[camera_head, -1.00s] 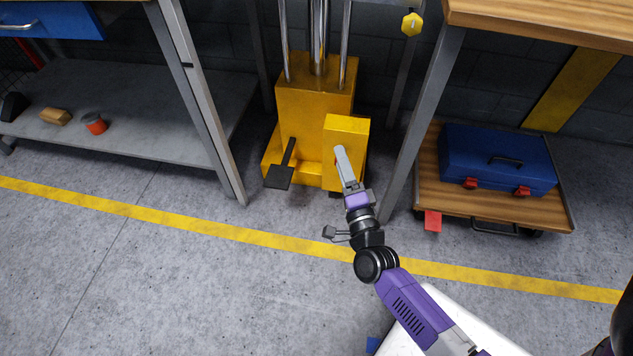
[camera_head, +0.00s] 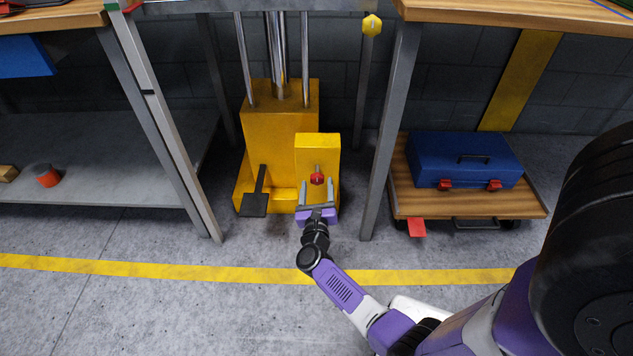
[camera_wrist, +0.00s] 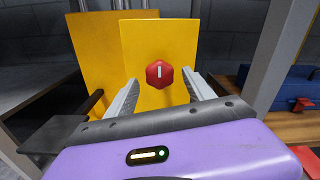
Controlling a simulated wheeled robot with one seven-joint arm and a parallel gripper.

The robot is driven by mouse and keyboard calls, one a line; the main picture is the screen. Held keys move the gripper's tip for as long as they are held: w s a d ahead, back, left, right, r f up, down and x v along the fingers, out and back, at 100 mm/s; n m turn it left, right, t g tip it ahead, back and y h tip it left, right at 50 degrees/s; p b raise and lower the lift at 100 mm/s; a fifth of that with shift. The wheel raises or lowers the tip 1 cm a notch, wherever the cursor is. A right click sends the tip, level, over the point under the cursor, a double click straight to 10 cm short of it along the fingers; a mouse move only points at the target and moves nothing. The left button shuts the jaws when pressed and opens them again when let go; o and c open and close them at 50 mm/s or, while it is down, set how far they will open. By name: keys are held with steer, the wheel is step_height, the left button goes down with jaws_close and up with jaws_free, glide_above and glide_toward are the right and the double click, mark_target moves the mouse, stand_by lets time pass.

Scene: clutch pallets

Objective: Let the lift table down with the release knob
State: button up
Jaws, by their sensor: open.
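The release knob (camera_head: 317,179) is red, on the front of a small yellow box at the lower right of the yellow lift table base (camera_head: 280,128). In the wrist view the knob (camera_wrist: 160,74) is a red six-sided shape with a pale upright bar on its face. My gripper (camera_head: 317,184) is open, with its fingers pointing at the box. In the wrist view the gripper (camera_wrist: 163,88) has one finger on each side of the knob, and the knob appears between and beyond the tips. I see no contact. A dark foot pedal (camera_head: 255,204) is left of the box.
A grey table leg (camera_head: 388,140) stands close to the right of the lift base, and another leg (camera_head: 165,135) to its left. A low wooden trolley (camera_head: 465,205) with a blue toolbox (camera_head: 464,158) is at right. Open floor lies in front.

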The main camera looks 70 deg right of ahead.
mark_target(317, 183)
steer(key=shift+b+x, duration=0.45)
steer(key=shift+x, duration=1.3)
jaws_close()
